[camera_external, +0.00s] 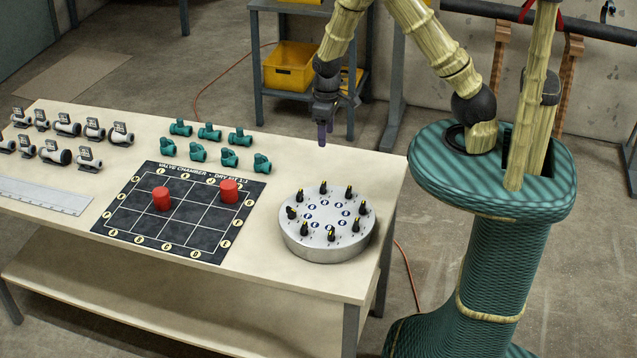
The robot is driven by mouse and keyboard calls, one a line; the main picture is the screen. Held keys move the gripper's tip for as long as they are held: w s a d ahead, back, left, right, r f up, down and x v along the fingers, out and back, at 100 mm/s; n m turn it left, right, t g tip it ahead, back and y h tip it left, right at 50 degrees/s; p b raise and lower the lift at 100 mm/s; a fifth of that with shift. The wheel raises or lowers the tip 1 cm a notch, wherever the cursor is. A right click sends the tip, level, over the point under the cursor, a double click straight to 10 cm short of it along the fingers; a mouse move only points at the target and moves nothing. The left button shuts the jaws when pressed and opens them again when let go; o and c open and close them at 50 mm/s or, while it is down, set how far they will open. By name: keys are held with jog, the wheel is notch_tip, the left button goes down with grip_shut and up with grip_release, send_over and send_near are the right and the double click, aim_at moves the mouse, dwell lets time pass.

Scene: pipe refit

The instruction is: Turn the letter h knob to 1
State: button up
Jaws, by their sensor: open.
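A round silver knob panel (326,250) stands on the table near its right end. Several small black knobs with yellow marks, such as one knob (331,234) at the front, ring its top around blue-and-white letter marks. The letters are too small to read, so I cannot tell which knob is h or where it points. My gripper (322,140) is open and empty, pointing down above the back edge of the table. It is behind and above the panel, apart from all knobs.
A black grid board (184,237) with two red cylinders (229,191) lies left of the panel. Several teal pipe fittings (197,152), grey valves (68,125) and a ruler (40,194) lie further left. The table (300,165) is bare between the fittings and panel.

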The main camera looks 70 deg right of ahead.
aim_at(325, 184)
jog(key=shift+w+d+f, duration=0.2)
jog(key=shift+f, duration=0.2)
notch_tip(325, 184, down, 17)
jog(key=p, duration=0.3)
jog(key=shift+f, duration=0.2)
dwell(0.5)
jog(key=c, duration=1)
